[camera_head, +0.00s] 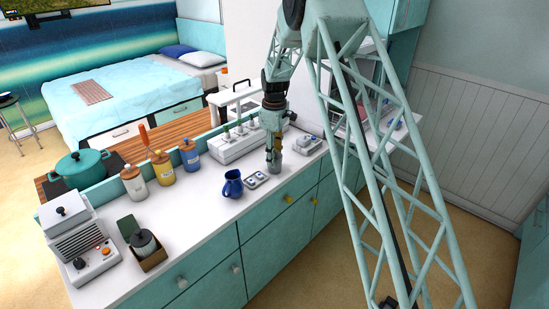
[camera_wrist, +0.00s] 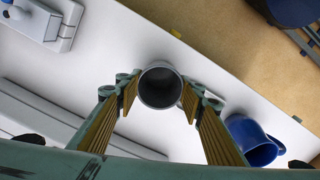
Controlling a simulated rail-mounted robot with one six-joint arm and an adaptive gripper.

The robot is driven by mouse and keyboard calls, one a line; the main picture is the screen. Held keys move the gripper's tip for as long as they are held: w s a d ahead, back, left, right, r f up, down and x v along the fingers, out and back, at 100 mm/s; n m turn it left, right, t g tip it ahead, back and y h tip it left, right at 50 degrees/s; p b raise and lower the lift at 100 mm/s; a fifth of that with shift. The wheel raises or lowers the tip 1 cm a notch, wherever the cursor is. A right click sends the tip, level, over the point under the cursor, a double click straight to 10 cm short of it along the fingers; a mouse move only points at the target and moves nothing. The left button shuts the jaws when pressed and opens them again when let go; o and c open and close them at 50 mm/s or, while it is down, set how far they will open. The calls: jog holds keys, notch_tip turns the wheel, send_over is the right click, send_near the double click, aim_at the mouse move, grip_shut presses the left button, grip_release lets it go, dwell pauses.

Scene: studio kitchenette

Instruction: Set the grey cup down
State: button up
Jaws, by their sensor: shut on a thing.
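The grey cup (camera_wrist: 161,87) shows from above in the wrist view, between the two fingers of my gripper (camera_wrist: 160,98). My gripper is shut on it. In the head view my gripper (camera_head: 273,150) points straight down over the counter, with the grey cup (camera_head: 274,167) at its fingertips near the counter top. The cup looks upright. I cannot tell whether its base touches the counter (camera_head: 208,208). The fingers hide part of the cup's sides.
A blue mug (camera_head: 232,184) stands left of the cup, beside a small grey tray (camera_head: 257,180). A white rack (camera_head: 235,146) stands behind, and a grey device (camera_head: 306,144) to the right. The counter's front edge is close. Bottles (camera_head: 162,168) stand farther left.

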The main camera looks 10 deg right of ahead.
jog(key=shift+f, duration=0.15)
jog(key=o, duration=0.9)
jog(key=shift+r, duration=0.2)
jog(key=shift+r+p, duration=0.65)
jog(key=shift+r, duration=5.35)
jog(key=shift+r, duration=0.1)
